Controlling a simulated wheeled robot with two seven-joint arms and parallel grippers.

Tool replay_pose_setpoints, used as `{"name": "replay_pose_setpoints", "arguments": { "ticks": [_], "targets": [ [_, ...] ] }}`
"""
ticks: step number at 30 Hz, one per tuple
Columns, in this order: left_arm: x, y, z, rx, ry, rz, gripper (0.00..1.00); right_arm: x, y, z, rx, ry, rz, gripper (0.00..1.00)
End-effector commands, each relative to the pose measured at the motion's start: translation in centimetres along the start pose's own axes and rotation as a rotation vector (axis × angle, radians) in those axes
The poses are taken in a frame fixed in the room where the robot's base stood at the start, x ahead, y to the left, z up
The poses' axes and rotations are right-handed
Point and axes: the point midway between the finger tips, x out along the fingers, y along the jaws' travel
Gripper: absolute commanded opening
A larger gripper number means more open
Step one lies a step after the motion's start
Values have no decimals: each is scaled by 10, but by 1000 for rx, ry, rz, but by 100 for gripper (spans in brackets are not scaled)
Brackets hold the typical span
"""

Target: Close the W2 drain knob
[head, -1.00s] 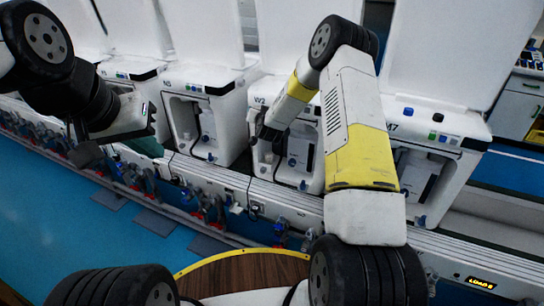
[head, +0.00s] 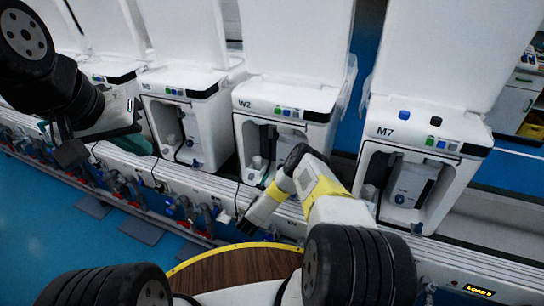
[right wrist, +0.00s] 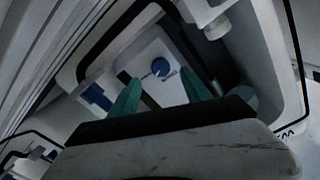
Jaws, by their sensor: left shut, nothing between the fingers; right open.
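The W2 unit (head: 315,102) is a white toilet testline box with an upright white lid and an open front recess. My right arm stands before it in the head view and hides part of the recess; its fingertips cannot be made out there. In the right wrist view, my right gripper (right wrist: 160,97) is open and empty, with teal fingers apart. Beyond them, in the recess, is a white panel with a round blue knob (right wrist: 161,67). I cannot tell which is the drain knob. My left gripper (head: 140,146) is shut and empty, left of N5.
The N5 unit (head: 180,90) stands left of W2, and the M7 unit (head: 420,145) stands right. A grey ledge (head: 210,190) with several blue and red valves runs below. A wooden round top (head: 235,268) is nearest me. Blue floor lies at left.

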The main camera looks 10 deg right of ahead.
Motion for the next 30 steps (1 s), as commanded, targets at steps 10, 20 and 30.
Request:
{"name": "replay_pose_setpoints", "arguments": {
  "ticks": [10,20,30],
  "targets": [
    [0,0,0,0,0,0,0,53,0,-1,0,3,1,56],
    [0,0,0,0,0,0,0,74,-1,0,0,-1,-1,56],
    [0,0,0,0,0,0,0,75,-1,0,0,-1,-1,25]
  ]
}}
